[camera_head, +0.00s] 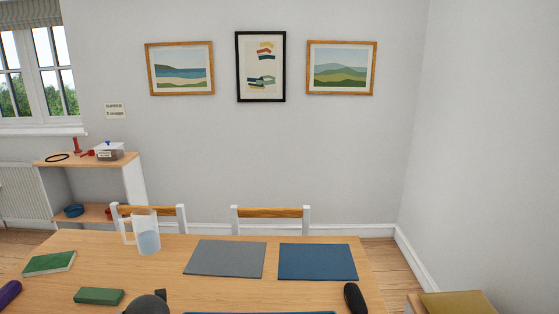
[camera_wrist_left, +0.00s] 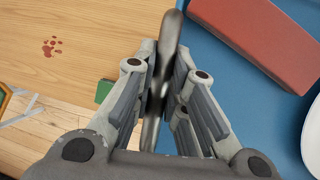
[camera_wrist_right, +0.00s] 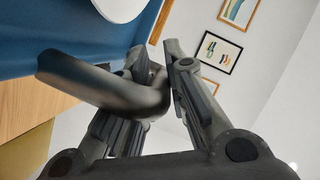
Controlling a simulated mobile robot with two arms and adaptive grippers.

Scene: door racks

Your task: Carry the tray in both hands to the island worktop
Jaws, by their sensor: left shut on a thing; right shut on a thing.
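The blue tray shows in the left wrist view (camera_wrist_left: 225,75) with a red block (camera_wrist_left: 265,38) and part of a white round dish (camera_wrist_left: 313,135) on it. My left gripper (camera_wrist_left: 166,55) is shut on the dark metal handle at one side. In the right wrist view, my right gripper (camera_wrist_right: 155,60) is shut on the opposite dark handle (camera_wrist_right: 90,80); the blue tray (camera_wrist_right: 45,40) and a white dish (camera_wrist_right: 120,8) show beyond. In the head view only a thin blue tray edge (camera_head: 260,312) shows at the bottom. I cannot identify the island worktop.
A wooden table (camera_head: 210,290) is ahead. It bears a jug (camera_head: 147,235), grey mat (camera_head: 225,259), blue mat (camera_head: 317,262), green book (camera_head: 49,263) and green block (camera_head: 98,296). Two chairs (camera_head: 270,213) stand behind it. A low shelf (camera_head: 130,180) is left; a wall closes the right.

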